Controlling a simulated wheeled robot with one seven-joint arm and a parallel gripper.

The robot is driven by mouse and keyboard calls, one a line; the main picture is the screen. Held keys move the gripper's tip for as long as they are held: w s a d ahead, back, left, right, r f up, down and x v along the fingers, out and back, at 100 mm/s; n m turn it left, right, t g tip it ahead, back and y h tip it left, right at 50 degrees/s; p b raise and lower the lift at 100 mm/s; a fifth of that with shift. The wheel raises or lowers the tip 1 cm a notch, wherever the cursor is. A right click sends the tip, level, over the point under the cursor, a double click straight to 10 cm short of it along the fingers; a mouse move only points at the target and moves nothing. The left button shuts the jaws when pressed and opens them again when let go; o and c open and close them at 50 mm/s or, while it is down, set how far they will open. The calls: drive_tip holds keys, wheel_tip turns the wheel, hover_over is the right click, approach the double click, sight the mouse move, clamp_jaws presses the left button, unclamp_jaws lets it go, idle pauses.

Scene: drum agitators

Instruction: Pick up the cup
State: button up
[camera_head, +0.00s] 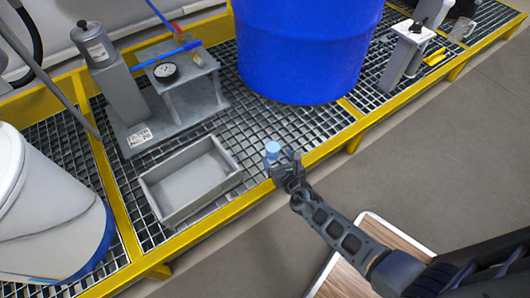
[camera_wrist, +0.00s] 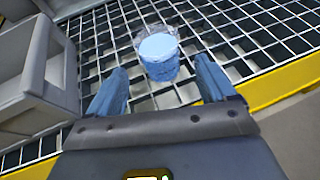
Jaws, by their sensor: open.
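The cup (camera_head: 272,149) is small and light blue and stands on the metal grating near its yellow front edge. In the wrist view the cup (camera_wrist: 160,56) is upright, with a clear rim around a blue inside. My gripper (camera_head: 283,164) is right beside the cup in the head view. In the wrist view the two blue fingers of my gripper (camera_wrist: 160,85) are apart, one on each side below the cup. The cup lies just beyond the fingertips, roughly centred between them. Whether a finger touches it cannot be seen.
A grey open tray (camera_head: 232,160) sits on the grating left of the cup; its wall (camera_wrist: 60,75) is close to my left finger. A large blue drum (camera_head: 305,50) stands behind. A grey device with a gauge (camera_head: 165,72) is at back left. The yellow edge (camera_head: 330,147) borders the grating.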

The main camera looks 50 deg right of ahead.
sight(270, 146)
drive_tip(key=b+x, duration=0.3)
drive_tip(key=x, duration=0.4)
drive_tip(key=shift+w+d+f, duration=0.1)
drive_tip(key=shift+w+d, duration=0.05)
drive_tip(key=c, duration=1.1)
